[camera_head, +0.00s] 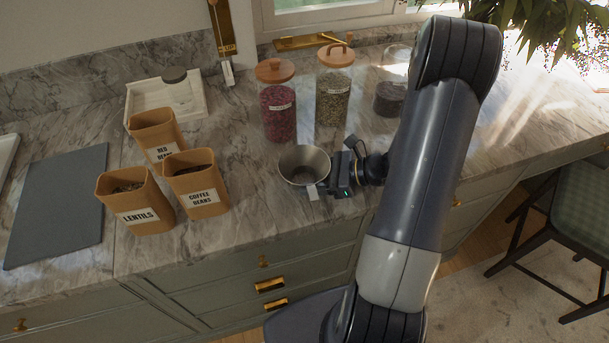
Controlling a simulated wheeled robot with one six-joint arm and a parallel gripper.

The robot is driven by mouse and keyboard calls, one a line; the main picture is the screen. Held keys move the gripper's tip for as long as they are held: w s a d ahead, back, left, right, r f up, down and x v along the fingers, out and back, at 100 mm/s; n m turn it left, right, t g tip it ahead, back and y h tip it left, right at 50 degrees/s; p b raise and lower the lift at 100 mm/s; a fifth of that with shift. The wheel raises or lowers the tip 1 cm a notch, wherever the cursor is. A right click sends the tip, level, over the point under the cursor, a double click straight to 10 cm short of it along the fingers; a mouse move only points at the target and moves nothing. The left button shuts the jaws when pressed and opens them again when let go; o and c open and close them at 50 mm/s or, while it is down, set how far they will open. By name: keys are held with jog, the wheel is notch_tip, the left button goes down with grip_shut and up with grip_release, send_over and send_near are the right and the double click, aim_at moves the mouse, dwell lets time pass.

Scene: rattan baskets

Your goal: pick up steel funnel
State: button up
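The steel funnel (304,162) is a round, shiny metal cone on the marble counter, with its wide mouth facing up. It stands in front of the two tall jars. My gripper (318,186) reaches in from the right at the funnel's right and front side. A light fingertip shows in front of the funnel's lower part, very close to it. The other finger is not clearly visible, so I cannot tell whether the fingers touch or hold the funnel. The funnel's lower end is partly hidden by the gripper.
Paper bags of lentils (145,215), coffee beans (195,200) and red beans (158,146) stand to the left. Behind are a jar of red beans (279,125), a jar of green seeds (332,100) and a dark jar (391,97). A grey board (58,205) lies far left.

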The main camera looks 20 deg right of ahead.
jog(key=c, duration=0.6)
jog(key=shift+r, duration=0.15)
